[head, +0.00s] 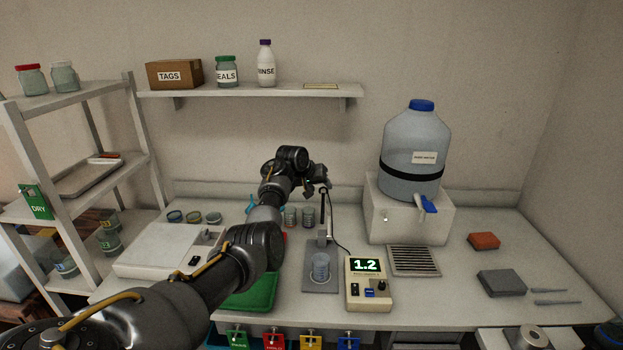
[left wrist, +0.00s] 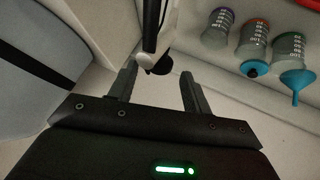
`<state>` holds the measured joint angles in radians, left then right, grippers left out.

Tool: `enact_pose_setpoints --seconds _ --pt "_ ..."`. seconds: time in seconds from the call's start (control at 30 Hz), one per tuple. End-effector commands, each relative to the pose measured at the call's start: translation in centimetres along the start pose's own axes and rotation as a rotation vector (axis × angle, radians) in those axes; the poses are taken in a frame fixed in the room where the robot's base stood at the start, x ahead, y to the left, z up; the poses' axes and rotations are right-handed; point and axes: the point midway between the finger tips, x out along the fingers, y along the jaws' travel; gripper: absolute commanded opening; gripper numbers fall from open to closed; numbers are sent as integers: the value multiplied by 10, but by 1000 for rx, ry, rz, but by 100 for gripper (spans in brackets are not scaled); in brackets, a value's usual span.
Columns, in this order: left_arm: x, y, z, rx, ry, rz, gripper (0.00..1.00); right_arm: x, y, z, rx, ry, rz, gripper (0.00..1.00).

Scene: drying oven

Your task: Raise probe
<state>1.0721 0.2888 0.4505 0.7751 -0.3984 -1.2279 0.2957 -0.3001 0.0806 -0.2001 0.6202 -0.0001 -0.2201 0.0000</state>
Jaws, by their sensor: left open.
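The probe stand has a grey base plate (head: 310,286) and an upright with a dark hinged arm (head: 324,205) on top. A clear beaker (head: 321,266) stands on the plate. A meter (head: 368,285) beside it reads 1.2, and a dark cable runs to it. My left gripper (head: 318,186) is at the top of the stand arm. In the left wrist view, its two fingers (left wrist: 159,88) are apart, with the pale and dark stand arm (left wrist: 153,45) near the gap between them; contact cannot be told. The probe tip is hard to make out.
A water carboy (head: 412,150) stands on a white block to the right. Graduated cups (left wrist: 253,38) and a teal funnel (left wrist: 295,78) are close to the left gripper. A wall shelf (head: 250,91) hangs above. A drain grille (head: 414,260) lies right of the meter.

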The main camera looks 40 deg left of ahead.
Motion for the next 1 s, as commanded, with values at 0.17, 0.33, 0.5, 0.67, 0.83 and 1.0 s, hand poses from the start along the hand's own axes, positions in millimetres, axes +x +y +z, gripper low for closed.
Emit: enact_pose_setpoints --seconds 0.17,0.33,0.5,0.67,0.83,1.0 --pt "-27 0 1 -1 2 0 49 6 0 1 0 0 0 36" --pt "-49 -1 1 0 1 -1 49 10 -1 1 0 -1 -1 36" --pt "-61 -2 2 -1 -2 -3 49 11 -1 1 0 0 -1 36" --pt "-64 -2 2 -1 -3 -3 49 11 -1 1 0 0 -1 36" --pt "-64 -2 2 0 -3 -3 49 11 -1 1 1 0 -1 36" --pt "-64 -2 2 0 -3 -3 49 11 -1 1 1 0 -1 36"
